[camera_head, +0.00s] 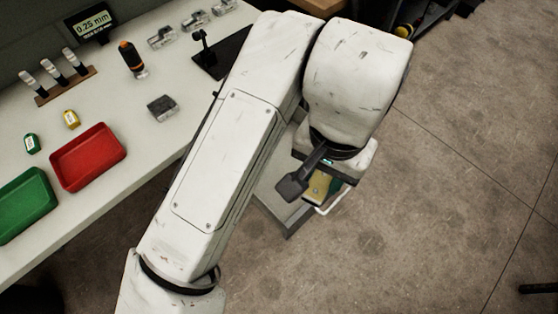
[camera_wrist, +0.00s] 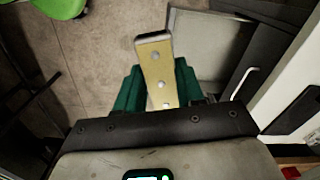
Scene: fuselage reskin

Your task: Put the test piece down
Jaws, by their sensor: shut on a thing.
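The test piece (camera_wrist: 154,62) is a narrow tan-yellow strip with a row of round rivet heads along it. In the wrist view it stands out from between the green fingers of my gripper (camera_wrist: 159,78), which is shut on it. In the head view my gripper (camera_head: 322,184) is beyond the bench edge, partly hidden by my wrist, with a small tan part of the test piece (camera_head: 317,189) showing. It is held over or beside a grey tray-like surface (camera_head: 290,215); I cannot tell whether it touches it.
The white bench (camera_head: 120,190) carries a red tray (camera_head: 88,157), a green tray (camera_head: 25,205), a grey block (camera_head: 162,108), an orange-black tool (camera_head: 131,58) and a display (camera_head: 92,22) reading 0.25 mm. Concrete floor (camera_head: 450,170) at the right is mostly clear.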

